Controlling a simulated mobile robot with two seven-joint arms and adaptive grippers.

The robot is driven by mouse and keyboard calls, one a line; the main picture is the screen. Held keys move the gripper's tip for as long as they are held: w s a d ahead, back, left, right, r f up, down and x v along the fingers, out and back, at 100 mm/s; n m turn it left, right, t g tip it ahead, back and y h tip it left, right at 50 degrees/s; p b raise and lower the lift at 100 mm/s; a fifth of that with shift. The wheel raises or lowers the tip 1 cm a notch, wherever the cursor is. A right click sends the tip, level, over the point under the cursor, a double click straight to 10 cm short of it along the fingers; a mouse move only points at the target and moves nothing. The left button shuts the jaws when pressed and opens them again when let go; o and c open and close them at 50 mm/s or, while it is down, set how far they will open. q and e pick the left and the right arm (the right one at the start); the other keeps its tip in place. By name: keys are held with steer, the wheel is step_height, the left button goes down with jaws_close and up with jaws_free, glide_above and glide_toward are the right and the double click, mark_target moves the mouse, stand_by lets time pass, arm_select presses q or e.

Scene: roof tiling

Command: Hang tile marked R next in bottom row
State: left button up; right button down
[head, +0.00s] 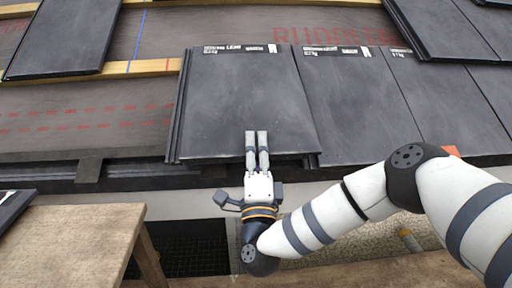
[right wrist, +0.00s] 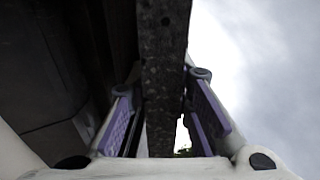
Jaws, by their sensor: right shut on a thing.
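A dark grey tile (head: 245,95) with a white printed label along its top edge lies at the left end of the bottom row. The label's small end mark is too small to read surely. The tile's right edge meets or overlaps the tile beside it (head: 355,95); I cannot tell how they interlock. Its top edge is near the wooden batten (head: 150,67). My right gripper (head: 257,145) is shut on the tile's lower edge. In the right wrist view the tile's edge (right wrist: 163,70) runs between the two fingers. My left gripper is out of view.
Bare underlay (head: 85,120) with red print lies left of the tile, above the dark eave edge (head: 120,172). Another tile (head: 65,38) lies at the upper left, and more are at the upper right. A wooden table (head: 75,240) stands at the lower left.

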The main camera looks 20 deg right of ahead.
steer(key=shift+s, duration=0.15)
stand_by(0.3)
steer(key=c, duration=1.4)
jaws_free()
steer(key=shift+o, duration=0.2)
steer(key=shift+f, duration=0.15)
steer(key=p+v, duration=0.4)
steer(key=v, duration=0.3)
steer(key=shift+s+a, duration=0.2)
steer(key=shift+s, duration=0.05)
